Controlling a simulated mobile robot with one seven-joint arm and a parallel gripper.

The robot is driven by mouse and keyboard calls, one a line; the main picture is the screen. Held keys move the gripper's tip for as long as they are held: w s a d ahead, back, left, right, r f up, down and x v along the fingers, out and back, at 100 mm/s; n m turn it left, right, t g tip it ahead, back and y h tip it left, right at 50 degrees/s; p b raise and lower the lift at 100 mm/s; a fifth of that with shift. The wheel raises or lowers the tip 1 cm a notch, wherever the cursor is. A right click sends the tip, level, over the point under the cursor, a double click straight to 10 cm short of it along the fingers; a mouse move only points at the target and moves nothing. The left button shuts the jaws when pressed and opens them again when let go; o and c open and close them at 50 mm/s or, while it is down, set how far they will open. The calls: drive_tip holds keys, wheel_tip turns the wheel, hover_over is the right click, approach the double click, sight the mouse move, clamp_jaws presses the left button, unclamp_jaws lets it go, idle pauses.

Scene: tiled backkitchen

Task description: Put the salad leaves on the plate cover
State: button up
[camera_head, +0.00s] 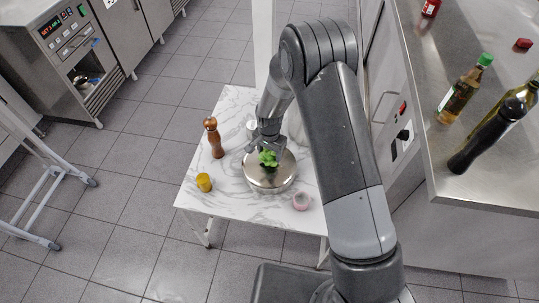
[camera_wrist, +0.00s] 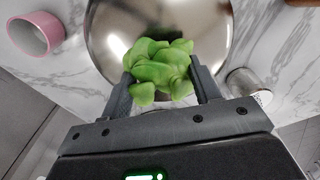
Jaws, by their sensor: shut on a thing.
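The salad leaves (camera_wrist: 160,68) are a bright green clump, held between the two fingers of my gripper (camera_wrist: 163,88) in the wrist view. The leaves also show in the head view (camera_head: 268,158), at the end of my arm. The plate cover (camera_head: 257,182) is a round, shiny metal dome on the marble-topped table. It also fills the upper middle of the wrist view (camera_wrist: 105,22). My gripper (camera_head: 266,150) and the leaves are over the cover. I cannot tell whether the leaves touch it.
On the marble table (camera_head: 232,110) stand a brown pepper mill (camera_head: 214,138), a yellow cup-like item (camera_head: 204,182) and a pink ring-like bowl (camera_head: 301,201). A metal can (camera_wrist: 243,82) is right of the cover in the wrist view. A steel counter (camera_head: 480,150) with bottles stands at the right.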

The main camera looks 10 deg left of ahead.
drive_tip(key=shift+f, duration=0.8)
drive_tip(key=o, duration=1)
drive_tip(key=shift+f, duration=0.15)
